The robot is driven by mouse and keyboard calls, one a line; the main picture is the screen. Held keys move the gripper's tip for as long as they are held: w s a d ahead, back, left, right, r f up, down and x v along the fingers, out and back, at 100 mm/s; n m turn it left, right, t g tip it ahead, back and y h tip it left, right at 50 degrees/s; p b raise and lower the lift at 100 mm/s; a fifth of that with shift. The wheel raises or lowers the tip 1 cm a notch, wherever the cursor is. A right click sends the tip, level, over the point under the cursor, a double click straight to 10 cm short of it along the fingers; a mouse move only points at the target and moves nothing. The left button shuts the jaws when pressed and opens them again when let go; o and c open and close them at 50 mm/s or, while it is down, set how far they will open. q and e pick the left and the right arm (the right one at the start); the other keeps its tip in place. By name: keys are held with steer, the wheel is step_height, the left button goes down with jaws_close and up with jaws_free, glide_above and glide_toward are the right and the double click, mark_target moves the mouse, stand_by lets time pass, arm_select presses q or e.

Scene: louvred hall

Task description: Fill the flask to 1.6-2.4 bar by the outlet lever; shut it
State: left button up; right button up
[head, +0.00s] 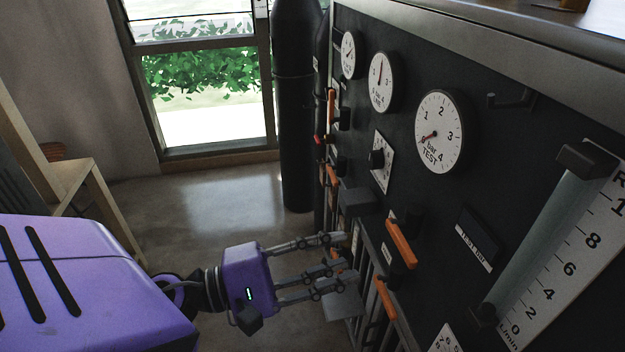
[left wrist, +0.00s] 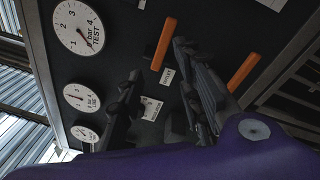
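The round TEST gauge (head: 439,132), marked in bar, has its needle near 0 in the head view; it also shows in the left wrist view (left wrist: 78,27). Below it an orange lever (head: 400,244) slants on the black panel beside a small white label too small to read surely. Another orange lever (head: 385,298) sits lower. Two orange levers show in the wrist view, one left (left wrist: 164,43) and one right (left wrist: 243,72). My left gripper (head: 340,262) is open, fingers spread, just left of the levers and holding nothing visible. I cannot pick out the flask surely. My right gripper is out of view.
Two smaller gauges (head: 381,82) (head: 348,55) and a white-plated knob (head: 381,160) sit farther along the panel. A flow tube with scale (head: 555,235) stands at right. A dark cylinder (head: 297,110) stands beyond. A wooden frame (head: 75,180) is at left; floor between is clear.

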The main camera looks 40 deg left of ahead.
mark_target(401, 251)
arm_select(q)
steer(key=w+d+m+p, duration=0.1)
steer(key=w+d+m, duration=0.1)
steer(key=w+d+m+g+p, duration=0.1)
steer(key=w+d+m, duration=0.1)
steer(key=m, duration=0.1)
steer(key=w+d+m+h+p, duration=0.1)
steer(key=w+d+m, duration=0.1)
steer(key=d, duration=0.1)
steer(key=shift+w+r+g, duration=0.2)
steer(key=shift+r+g, duration=0.05)
steer(key=shift+g, duration=0.05)
steer(key=shift+w+d, duration=0.1)
steer(key=shift+w+d+p, duration=0.35)
steer(key=shift+w+d, duration=0.1)
steer(key=shift+w, duration=0.05)
steer(key=c, duration=0.8)
jaws_close()
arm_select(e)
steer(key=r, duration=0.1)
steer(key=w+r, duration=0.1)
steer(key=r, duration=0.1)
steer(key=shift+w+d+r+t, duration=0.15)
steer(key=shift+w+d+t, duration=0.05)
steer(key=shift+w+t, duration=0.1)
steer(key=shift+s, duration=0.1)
